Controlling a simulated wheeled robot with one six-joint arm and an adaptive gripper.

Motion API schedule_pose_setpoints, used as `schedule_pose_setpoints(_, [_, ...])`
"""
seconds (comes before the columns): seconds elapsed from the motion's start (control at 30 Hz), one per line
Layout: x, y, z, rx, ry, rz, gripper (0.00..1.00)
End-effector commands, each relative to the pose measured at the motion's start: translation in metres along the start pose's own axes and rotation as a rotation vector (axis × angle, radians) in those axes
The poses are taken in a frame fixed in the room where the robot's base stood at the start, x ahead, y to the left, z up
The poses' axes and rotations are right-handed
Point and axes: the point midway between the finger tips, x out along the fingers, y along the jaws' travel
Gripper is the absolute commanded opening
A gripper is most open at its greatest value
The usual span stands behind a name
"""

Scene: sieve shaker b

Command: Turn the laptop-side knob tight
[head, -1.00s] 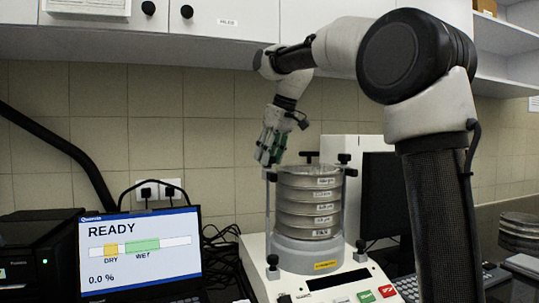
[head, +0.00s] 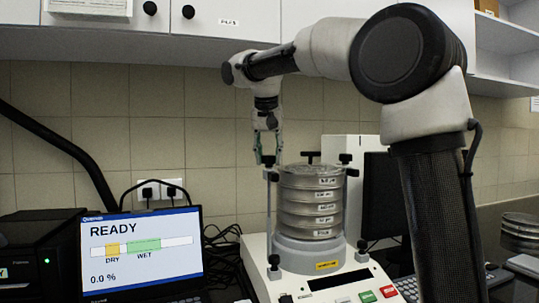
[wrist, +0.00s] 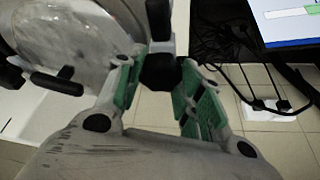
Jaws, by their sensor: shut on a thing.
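The sieve shaker carries a stack of metal sieves (head: 310,207) with a clear lid (wrist: 75,40) on top. The laptop-side knob (head: 268,161) is a black knob at the top of the left rod (head: 268,215). In the wrist view this dark knob (wrist: 160,72) sits between my green-padded fingers. My gripper (head: 268,154) points straight down from above and is shut on the knob. It also shows in the wrist view (wrist: 163,76). The fingers hide part of the knob, and I cannot tell how tight it is.
The laptop (head: 140,250) reads READY and 0.0 % at the left. A second rod knob (head: 345,159) stands right of the sieves, and a black T-handle (head: 311,155) stands behind. A dark monitor (head: 380,195) is to the right. Cables (head: 220,240) lie behind the laptop.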

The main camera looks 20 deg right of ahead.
Motion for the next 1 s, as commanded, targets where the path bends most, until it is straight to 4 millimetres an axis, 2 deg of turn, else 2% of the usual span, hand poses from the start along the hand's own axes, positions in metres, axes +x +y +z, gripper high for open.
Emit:
schedule_pose_setpoints(0.5, [0.0008,-0.0032,-0.0006,0.378,-0.001,0.157,0.13])
schedule_pose_setpoints(1.0, [0.0006,-0.0036,-0.0007,0.501,-0.001,0.207,0.13])
